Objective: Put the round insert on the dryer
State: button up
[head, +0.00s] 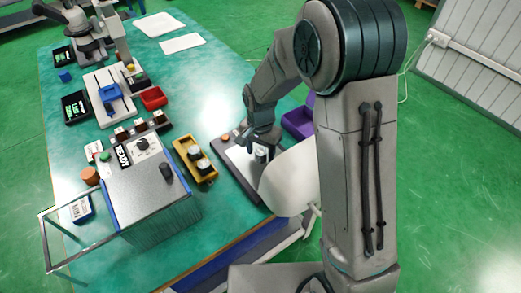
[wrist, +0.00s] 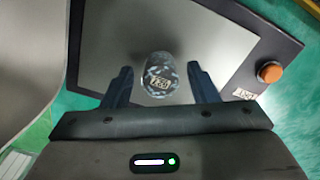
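A short round metal insert (wrist: 160,78) with a mottled side and a marked top is upright on the grey top of a flat dark-framed plate (wrist: 225,60) with an orange button (wrist: 270,73). This plate may be the dryer; I cannot read its label. In the head view the insert (head: 261,154) shows on the plate (head: 238,172), below my gripper (head: 258,139). In the wrist view my gripper (wrist: 160,71) is open, with the insert between or just beyond its fingertips and a gap on each side. I cannot tell the exact height of the fingers.
A yellow tray (head: 207,180) with round metal pieces lies left of the plate. Left of that is a grey box (head: 150,190) with a READY sign and dial. A purple bin (head: 297,123) is behind the plate; a red tray (head: 153,97) lies further back on the green table (head: 200,80).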

aim_at(260, 152)
notch_tip(260, 152, up, 12)
jog(key=shift+r, duration=0.2)
dwell(0.4)
dwell(1.2)
